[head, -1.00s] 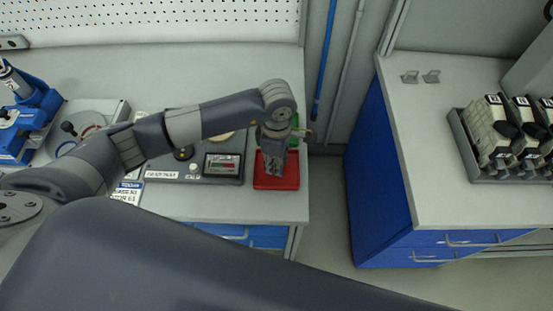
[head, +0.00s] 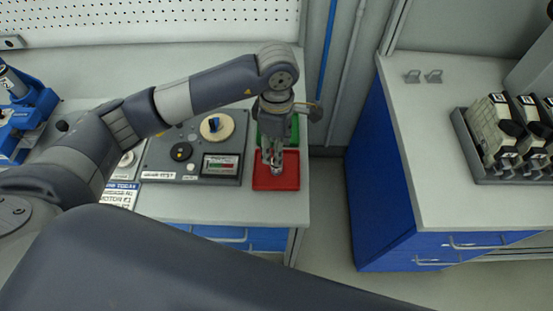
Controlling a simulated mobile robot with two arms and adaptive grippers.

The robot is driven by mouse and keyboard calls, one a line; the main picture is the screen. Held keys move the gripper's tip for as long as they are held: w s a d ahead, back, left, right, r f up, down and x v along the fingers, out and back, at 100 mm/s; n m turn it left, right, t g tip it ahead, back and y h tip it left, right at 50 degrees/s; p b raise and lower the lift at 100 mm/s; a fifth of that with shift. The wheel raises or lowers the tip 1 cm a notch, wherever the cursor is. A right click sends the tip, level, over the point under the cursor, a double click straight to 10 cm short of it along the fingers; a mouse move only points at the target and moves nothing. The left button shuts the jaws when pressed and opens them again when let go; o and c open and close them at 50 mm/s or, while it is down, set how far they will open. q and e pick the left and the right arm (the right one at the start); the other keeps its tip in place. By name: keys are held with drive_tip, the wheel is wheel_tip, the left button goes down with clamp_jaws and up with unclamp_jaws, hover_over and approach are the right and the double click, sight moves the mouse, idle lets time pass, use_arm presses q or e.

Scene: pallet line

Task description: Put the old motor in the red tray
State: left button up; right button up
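The red tray (head: 290,181) lies at the right end of the left bench, in front of a green tray (head: 293,130). My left gripper (head: 271,163) points down over the red tray, coming in from above. A small silvery-grey shape shows at its fingertips, low over the tray. I cannot tell whether it is the old motor or part of the fingers, nor whether the fingers are open or shut. The old motor cannot be made out for certain anywhere else. My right gripper is out of view.
A test box (head: 214,181) with a dial and a round cream disc stands left of the trays. Blue fixtures (head: 38,108) stand at the far left. A gap separates this bench from the right bench (head: 420,150), which holds a rack (head: 470,150) of several units.

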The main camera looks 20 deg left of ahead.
use_arm(q)
wheel_tip(320, 180, up, 5)
drive_tip(key=shift+r+b, duration=0.1)
drive_tip(key=shift+b, duration=0.45)
